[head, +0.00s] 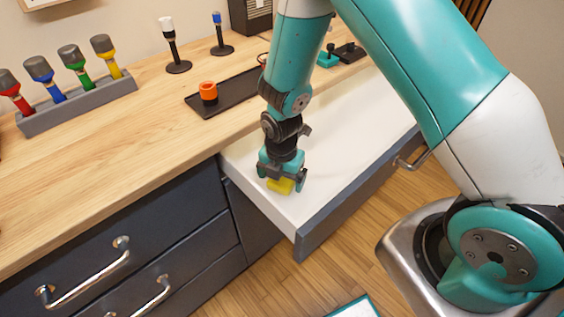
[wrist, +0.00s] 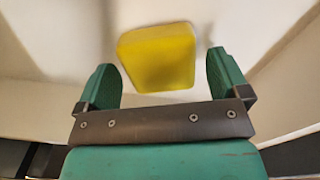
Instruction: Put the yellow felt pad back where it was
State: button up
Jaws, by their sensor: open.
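The yellow felt pad (head: 281,186) lies on the white floor of an open drawer (head: 340,130), near the drawer's front left corner. My gripper (head: 282,176) is right above it, pointing down. In the wrist view the pad (wrist: 158,58) shows between and just beyond the two green fingers of my gripper (wrist: 172,78). The fingers are spread, with gaps on both sides of the pad. I cannot tell how far the fingertips are above the drawer floor. Part of the pad is hidden behind the gripper in the head view.
On the wooden counter (head: 130,150) are a black tray (head: 235,92) with an orange ring-like piece (head: 208,92), a grey rack (head: 80,104) of coloured microphones, and two small stands (head: 178,66). The drawer's walls surround my gripper. Closed drawers (head: 150,235) are at left.

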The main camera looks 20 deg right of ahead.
notch_tip(320, 180, up, 11)
jog(key=s+a+r+m+y, duration=0.2)
jog(key=s+r+m, duration=0.7)
jog(key=s+a+r+m+y, duration=0.2)
jog(key=s+r+m, duration=0.7)
jog(key=r+m, duration=0.1)
jog(key=shift+s, duration=0.15)
jog(key=shift+a, duration=0.15)
